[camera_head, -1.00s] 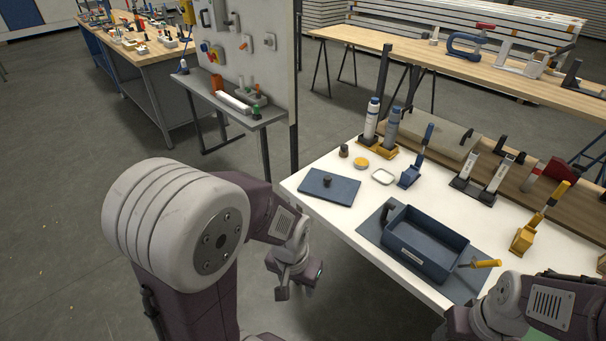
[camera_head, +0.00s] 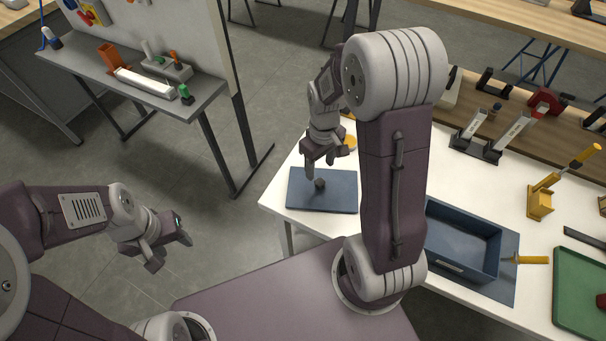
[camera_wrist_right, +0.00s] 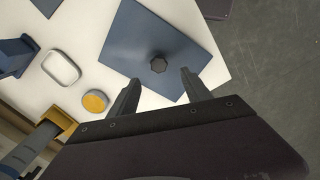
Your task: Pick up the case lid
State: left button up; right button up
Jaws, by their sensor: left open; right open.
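The case lid (camera_head: 335,201) is a flat blue plate with a dark round knob (camera_head: 320,184), lying on the white table near its left corner. My right gripper (camera_head: 321,175) is open above the lid, close to the knob. In the right wrist view the lid (camera_wrist_right: 190,62) shows with its knob (camera_wrist_right: 158,65) just beyond and between the two open fingertips (camera_wrist_right: 159,88), not gripped. The open blue case (camera_head: 466,268) stands on a blue-grey mat, partly hidden by my right arm. My left gripper (camera_head: 172,252) is open and empty, left of the table over the floor.
A yellow-handled tool (camera_head: 530,260) lies at the case's right edge, beside a green tray (camera_head: 585,300). In the right wrist view a yellow round tin (camera_wrist_right: 95,101) and a white oval ring (camera_wrist_right: 61,68) lie near the lid. A grey shelf (camera_head: 150,100) with parts stands at upper left.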

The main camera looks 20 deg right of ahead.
aim_at(320, 181)
jog(key=shift+s, duration=0.35)
notch_tip(320, 181, down, 4)
jog(key=shift+d+r, duration=0.1)
jog(key=shift+r, duration=0.1)
jog(key=shift+w+f, duration=0.15)
jog(key=shift+w, duration=0.1)
notch_tip(320, 181, down, 5)
jog(key=shift+s+r+b, duration=0.15)
jog(key=shift+r+b, duration=0.05)
jog(key=shift+b, duration=0.25)
jog(key=shift+w+f, duration=0.2)
jog(key=shift+f, duration=0.05)
jog(key=shift+s, duration=0.1)
grip_shut()
